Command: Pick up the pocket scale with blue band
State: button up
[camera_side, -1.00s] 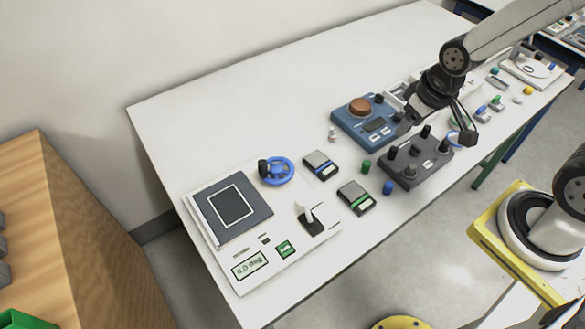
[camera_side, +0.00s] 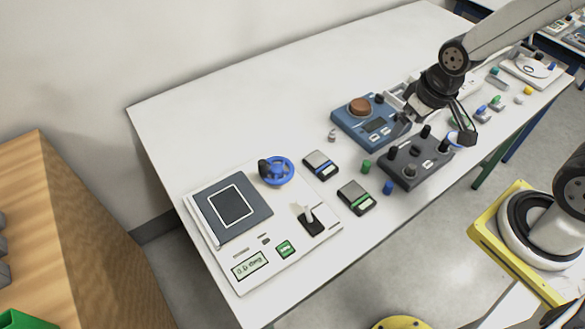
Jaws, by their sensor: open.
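The pocket scale with blue band (camera_side: 320,165) lies flat on the white table. It is a small dark box with a grey top plate and a blue strip along one edge. A similar scale with a green band (camera_side: 356,198) lies in front of it, to the lower right, with a gap between them. My gripper (camera_side: 439,126) is open, well to the right of the blue-banded scale. It is over the area of the blue device and the dark grey knobbed box, and its fingers partly cover that area. It holds nothing that I can see.
A blue device with a brown disc (camera_side: 360,106) and a dark knobbed box (camera_side: 413,160) stand right of the scales. A green cylinder (camera_side: 366,167) and a blue one (camera_side: 388,188) stand between. A panel with a blue wheel (camera_side: 277,171) is at left. The back left table is clear.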

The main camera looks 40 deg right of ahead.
jog(key=w+a+f, duration=0.4)
jog(key=w+f, duration=0.1)
jog(key=w, duration=0.4)
send_near(321, 162)
jog(key=shift+w+f+n+g, duration=0.4)
jog(key=shift+w+f, duration=0.05)
jog(key=shift+f, duration=0.1)
jog(key=shift+a+f, duration=0.1)
jog(key=shift+w+f, duration=0.25)
jog(key=shift+f, duration=1)
jog(key=shift+w+f, duration=0.15)
jog(key=shift+f, duration=1.15)
jog(key=shift+w+f, duration=0.15)
jog(key=shift+f, duration=1.1)
jog(key=c, duration=1.2)
